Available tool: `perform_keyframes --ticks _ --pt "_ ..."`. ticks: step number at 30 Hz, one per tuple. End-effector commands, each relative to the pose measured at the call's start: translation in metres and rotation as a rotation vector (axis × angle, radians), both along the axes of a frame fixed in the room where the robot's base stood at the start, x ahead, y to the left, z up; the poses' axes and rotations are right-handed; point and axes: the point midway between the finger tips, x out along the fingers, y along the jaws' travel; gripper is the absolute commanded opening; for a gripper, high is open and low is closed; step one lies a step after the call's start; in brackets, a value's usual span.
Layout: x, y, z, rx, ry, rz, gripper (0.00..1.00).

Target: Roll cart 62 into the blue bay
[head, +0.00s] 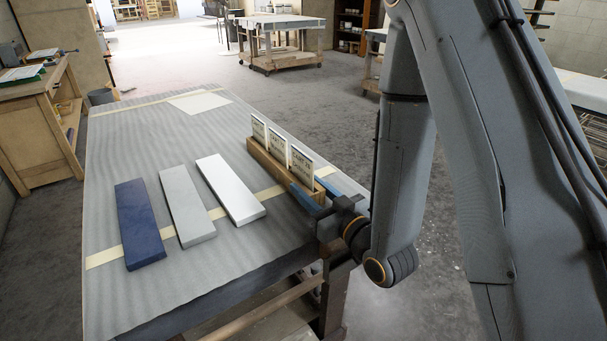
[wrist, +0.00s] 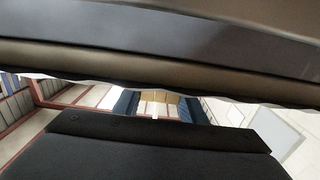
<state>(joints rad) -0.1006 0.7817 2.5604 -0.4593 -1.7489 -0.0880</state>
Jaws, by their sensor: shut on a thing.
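A wooden card block (head: 267,161) stands on the right side of a grey padded top (head: 133,312). It carries three upright white cards; the nearest card (head: 301,166) seems to begin with "CART", but I cannot read its number surely. My gripper (head: 316,194) is at the block's near end, with one blue finger on each side, shut on it. The wrist view shows the two blue fingers (wrist: 157,106) with tan and white between them. Three flat bars lie left of the block: blue (head: 139,224), grey (head: 186,206) and white (head: 230,188). I cannot identify cart 62 or a blue bay for certain.
Tan strips (head: 104,257) cross the padded top, and a pale sheet (head: 200,102) lies at its far end. A wooden bench (head: 40,130) stands at left. Another wheeled cart (head: 285,50) stands at the back. Grey floor is open behind the padded top.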

Motion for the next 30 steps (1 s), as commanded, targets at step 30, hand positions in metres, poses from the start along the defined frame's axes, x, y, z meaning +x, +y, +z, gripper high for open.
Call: perform_keyframes --ticks 30 --pt "-0.11 -0.069 0.0 0.001 0.011 -0.012 0.0"
